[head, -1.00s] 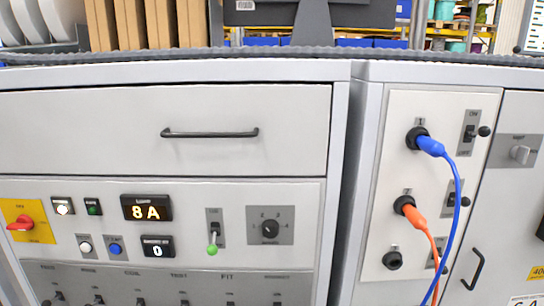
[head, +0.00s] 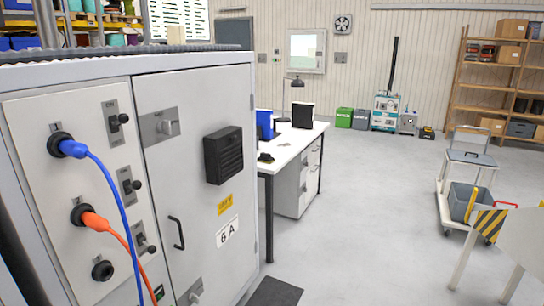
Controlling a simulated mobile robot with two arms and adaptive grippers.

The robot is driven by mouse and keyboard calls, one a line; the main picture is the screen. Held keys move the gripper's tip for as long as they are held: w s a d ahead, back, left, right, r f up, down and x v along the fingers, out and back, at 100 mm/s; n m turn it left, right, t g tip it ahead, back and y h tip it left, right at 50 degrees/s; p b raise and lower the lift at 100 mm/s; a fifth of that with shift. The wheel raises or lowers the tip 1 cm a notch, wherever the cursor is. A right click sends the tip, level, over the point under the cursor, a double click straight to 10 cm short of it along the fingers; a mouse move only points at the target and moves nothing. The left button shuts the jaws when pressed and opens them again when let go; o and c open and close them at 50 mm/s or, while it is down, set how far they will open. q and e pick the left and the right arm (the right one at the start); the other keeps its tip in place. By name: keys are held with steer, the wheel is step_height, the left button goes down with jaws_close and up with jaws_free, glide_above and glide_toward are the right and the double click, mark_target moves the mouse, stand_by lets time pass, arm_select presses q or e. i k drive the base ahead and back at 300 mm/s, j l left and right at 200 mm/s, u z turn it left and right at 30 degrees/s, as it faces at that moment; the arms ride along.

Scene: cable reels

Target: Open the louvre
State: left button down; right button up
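A black slatted unit (head: 223,154) that looks like a louvre sits on the grey cabinet door (head: 180,215), right of the blue and orange cables. Its slats run across its front; I cannot tell from here whether they are open or shut. Neither of my grippers is in view.
A blue cable (head: 115,190) and an orange cable (head: 125,240) hang in front of the cabinet's left panel. A white desk (head: 285,142) stands behind the cabinet. A cart (head: 468,157) and a striped-edge table (head: 515,235) stand right. The middle floor is clear.

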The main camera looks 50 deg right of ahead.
mark_target(226, 144)
steer(key=z, duration=1.35)
